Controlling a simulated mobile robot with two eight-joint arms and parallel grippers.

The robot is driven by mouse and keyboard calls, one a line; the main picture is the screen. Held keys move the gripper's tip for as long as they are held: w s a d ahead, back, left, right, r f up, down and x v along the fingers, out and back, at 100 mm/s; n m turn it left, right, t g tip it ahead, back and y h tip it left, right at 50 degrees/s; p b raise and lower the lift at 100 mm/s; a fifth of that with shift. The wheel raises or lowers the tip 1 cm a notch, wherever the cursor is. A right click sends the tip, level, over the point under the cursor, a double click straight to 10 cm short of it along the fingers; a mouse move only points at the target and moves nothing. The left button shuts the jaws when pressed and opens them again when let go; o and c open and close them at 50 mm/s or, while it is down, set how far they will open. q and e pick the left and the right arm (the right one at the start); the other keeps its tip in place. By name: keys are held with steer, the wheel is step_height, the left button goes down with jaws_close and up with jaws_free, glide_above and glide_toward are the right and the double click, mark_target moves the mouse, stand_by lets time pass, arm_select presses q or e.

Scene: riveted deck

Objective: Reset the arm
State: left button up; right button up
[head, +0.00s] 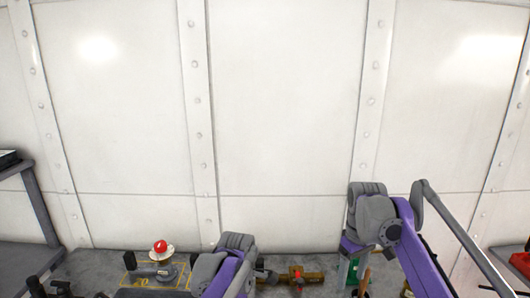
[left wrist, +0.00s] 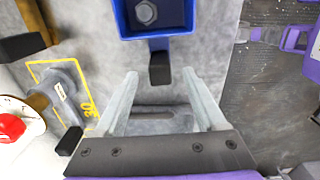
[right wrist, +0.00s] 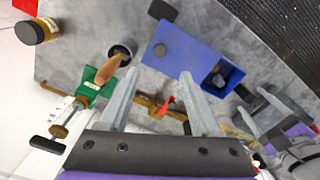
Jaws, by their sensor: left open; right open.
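My right gripper (head: 353,272) hangs low at the right of the head view, below the grey wrist of its purple arm (head: 410,245). In the right wrist view its two pale fingers (right wrist: 160,75) stand apart with nothing between them. My left arm (head: 230,268) shows at the bottom centre of the head view, but its fingers are hidden there. In the left wrist view the left fingers (left wrist: 160,76) are spread and empty above the grey worktop. A blue bin (left wrist: 122,20) with a hex-headed part in it lies just beyond them.
A red knob (head: 160,246) stands on the worktop at left, by a yellow outline. A brass valve (head: 313,277) with a red handle is between the arms. A green holder (right wrist: 92,84) and brown handle (right wrist: 113,67) are near the right gripper. A riveted white wall (head: 280,110) stands behind.

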arm_select(q)
step_height(320, 180, up, 5)
steer(key=shift+r, duration=0.1)
steer(key=shift+s+a+r, duration=0.1)
steer(key=shift+s+a, duration=0.05)
steer(key=s+a+f+m+t, duration=0.1)
steer(key=s+a+f+m, duration=0.2)
steer(key=s+m, duration=0.3)
steer(key=s+a+f+m+t, duration=0.2)
steer(key=s+m, duration=0.4)
steer(key=s, duration=0.4)
steer(key=s+a+f+m+t, duration=0.2)
steer(key=s+a+f+m, duration=0.3)
steer(key=s, duration=0.3)
steer(key=shift+s+a+m, duration=0.15)
steer(key=shift+a+m, duration=0.45)
steer(key=shift+m, duration=0.2)
arm_select(e)
steer(key=s+a+f+m+t, duration=0.2)
steer(key=s+f, duration=0.6)
steer(key=s, duration=0.5)
steer(key=s+a+f+m+t, duration=0.1)
steer(key=s+f+m+t, duration=0.2)
steer(key=s+f, duration=0.5)
steer(key=s, duration=0.5)
steer(key=shift+a+f, duration=0.2)
steer(key=shift+a, duration=0.2)
